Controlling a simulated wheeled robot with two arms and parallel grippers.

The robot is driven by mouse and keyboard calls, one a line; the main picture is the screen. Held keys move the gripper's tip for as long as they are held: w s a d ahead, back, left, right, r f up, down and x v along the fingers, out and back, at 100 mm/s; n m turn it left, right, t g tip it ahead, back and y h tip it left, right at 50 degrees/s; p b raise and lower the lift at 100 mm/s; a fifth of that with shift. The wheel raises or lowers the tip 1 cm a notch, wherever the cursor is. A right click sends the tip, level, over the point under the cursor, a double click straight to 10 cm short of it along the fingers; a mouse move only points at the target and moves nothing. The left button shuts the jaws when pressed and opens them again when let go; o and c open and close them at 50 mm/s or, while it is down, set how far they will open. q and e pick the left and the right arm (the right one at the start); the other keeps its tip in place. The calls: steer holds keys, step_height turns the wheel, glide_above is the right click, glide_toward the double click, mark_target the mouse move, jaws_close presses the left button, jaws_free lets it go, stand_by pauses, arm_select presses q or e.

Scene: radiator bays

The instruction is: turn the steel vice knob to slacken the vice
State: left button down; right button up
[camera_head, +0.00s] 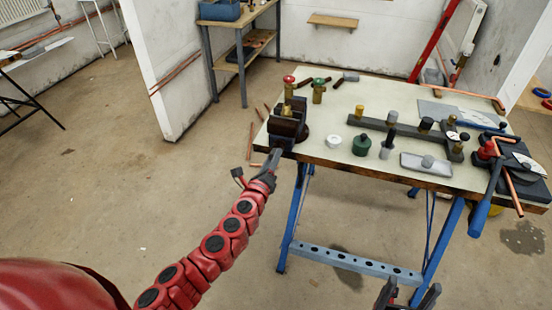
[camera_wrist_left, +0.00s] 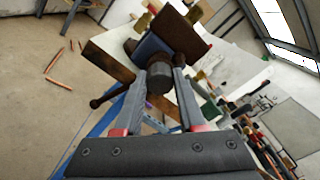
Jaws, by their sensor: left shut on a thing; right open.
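The vice (camera_head: 290,122) stands at the left front corner of the workbench, holding a brass fitting upright. In the left wrist view the vice (camera_wrist_left: 165,35) is at the top, with its dark round knob (camera_wrist_left: 159,79) facing the camera. My left gripper (camera_head: 274,157) reaches the front of the vice from below; in the wrist view its fingers (camera_wrist_left: 160,92) are shut on the knob, one on each side. In the head view the gripper mostly hides the knob. My right gripper (camera_head: 407,293) is open and empty, low in front of the bench, away from the vice.
The workbench (camera_head: 340,150) has blue legs. On it are a white roll (camera_head: 333,141), a green container (camera_head: 362,145), a long dark bar tool (camera_head: 400,130) and a pipe bender (camera_head: 490,165) at right. Copper pipes lie on the floor left of the bench. The floor in front is clear.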

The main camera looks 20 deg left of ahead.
arm_select(q)
steer(key=n, duration=0.6)
steer(key=shift+a+r, duration=0.1)
steer(key=shift+r, duration=0.1)
steer(key=n, duration=0.3)
steer(key=shift+r+p, duration=0.1)
steer(key=shift+p, duration=0.3)
steer(key=n+p, duration=0.1)
steer(key=n, duration=0.3)
steer(key=shift+n, duration=1.3)
steer(key=c, duration=0.7)
jaws_free()
steer(key=shift+w, duration=0.1)
steer(key=shift+f, duration=0.3)
